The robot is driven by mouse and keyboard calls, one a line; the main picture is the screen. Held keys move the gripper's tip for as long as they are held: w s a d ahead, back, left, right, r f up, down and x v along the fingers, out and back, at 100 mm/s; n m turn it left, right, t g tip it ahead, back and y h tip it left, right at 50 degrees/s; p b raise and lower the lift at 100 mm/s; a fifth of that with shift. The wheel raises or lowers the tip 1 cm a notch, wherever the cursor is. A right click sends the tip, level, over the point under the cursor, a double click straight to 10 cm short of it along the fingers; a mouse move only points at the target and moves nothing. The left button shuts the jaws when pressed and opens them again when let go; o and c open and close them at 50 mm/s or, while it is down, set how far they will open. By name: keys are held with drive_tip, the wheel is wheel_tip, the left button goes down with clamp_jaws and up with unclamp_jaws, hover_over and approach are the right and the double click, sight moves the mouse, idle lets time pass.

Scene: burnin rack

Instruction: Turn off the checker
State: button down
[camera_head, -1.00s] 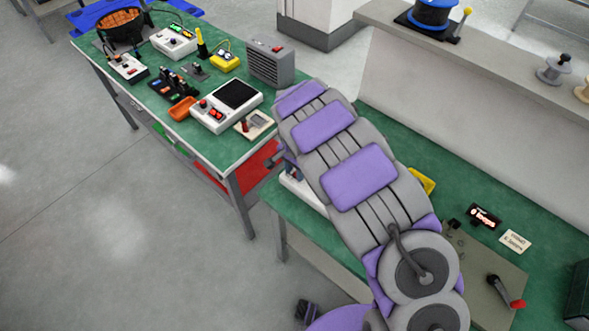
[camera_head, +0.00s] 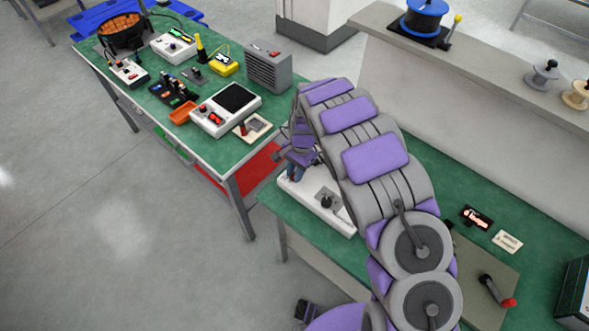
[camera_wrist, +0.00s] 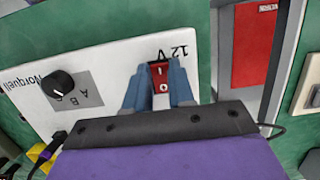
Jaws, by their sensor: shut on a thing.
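A white box (camera_head: 340,218) with a black knob (camera_head: 326,202) sits on the front part of the green bench, partly behind my arm. In the wrist view the white box (camera_wrist: 105,58) shows the knob (camera_wrist: 58,84) on a grey patch lettered A, B, C. A red rocker switch (camera_wrist: 160,74) marked I and O sits beside a "12 V" label. My gripper (camera_wrist: 160,84) has its blue fingers on both sides of the red switch, shut on it. In the head view my gripper (camera_head: 295,170) is at the box's far end. Which side of the rocker is pressed is unclear.
A second green table (camera_head: 150,95) at the left holds several devices, including a white unit with a dark screen (camera_head: 238,98) and a grey vented box (camera_head: 268,66). A crank with a red handle (camera_head: 497,293) is at the right. A gap separates the tables.

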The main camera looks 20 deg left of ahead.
drive_tip(key=shift+w+a+g, duration=0.1)
drive_tip(key=shift+g, duration=0.2)
drive_tip(key=c, duration=1)
unclamp_jaws()
drive_tip(key=shift+o, duration=0.2)
drive_tip(key=p+v, duration=0.3)
drive_tip(key=v, duration=1.4)
drive_tip(key=shift+d, duration=0.2)
drive_tip(key=shift+r, duration=0.15)
